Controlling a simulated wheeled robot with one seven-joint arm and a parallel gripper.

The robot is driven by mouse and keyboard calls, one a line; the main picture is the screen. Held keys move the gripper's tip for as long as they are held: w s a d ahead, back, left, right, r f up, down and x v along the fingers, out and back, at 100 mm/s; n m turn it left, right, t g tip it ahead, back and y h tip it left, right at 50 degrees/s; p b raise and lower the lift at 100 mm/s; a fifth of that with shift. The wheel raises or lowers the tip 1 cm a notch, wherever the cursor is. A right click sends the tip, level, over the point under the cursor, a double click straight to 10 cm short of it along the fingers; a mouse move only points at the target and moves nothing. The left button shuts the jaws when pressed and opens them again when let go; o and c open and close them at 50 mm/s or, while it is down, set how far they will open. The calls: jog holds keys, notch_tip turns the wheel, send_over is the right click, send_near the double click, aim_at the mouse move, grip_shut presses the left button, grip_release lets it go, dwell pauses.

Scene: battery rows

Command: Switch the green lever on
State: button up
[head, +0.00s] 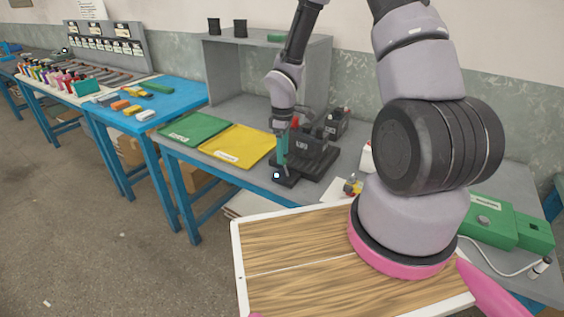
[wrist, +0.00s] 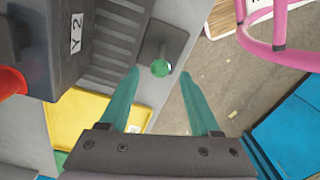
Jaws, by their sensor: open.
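The green lever shows in the wrist view as a small round green knob (wrist: 160,69) on a dark base plate (wrist: 158,45). A small pale spot sits beside the knob. In the head view the dark base (head: 288,180) lies at the front of the black machine, with a pale round spot on it; the green knob cannot be told apart there. My gripper (head: 282,165) points down over this base. In the wrist view its two teal fingers (wrist: 161,76) are apart, with the knob between and just beyond their tips. I cannot tell whether either finger touches it.
The black machine (head: 313,158) with a red part stands close to my gripper. A yellow folder (head: 238,143) and a green folder (head: 195,129) lie left on the grey bench. A blue table (head: 165,98) stands further left. A wooden-topped board (head: 290,262) is in front.

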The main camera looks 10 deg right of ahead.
jog(key=shift+f, duration=2)
grip_shut()
jog(key=shift+w+a+f+g+h, duration=0.25)
jog(key=shift+w+g+h, duration=0.05)
jog(key=shift+g+h, duration=0.45)
grip_release()
notch_tip(320, 180, up, 11)
jog(key=w+a, duration=0.1)
jog(key=shift+w+a+f, duration=0.2)
jog(key=shift+w, duration=0.15)
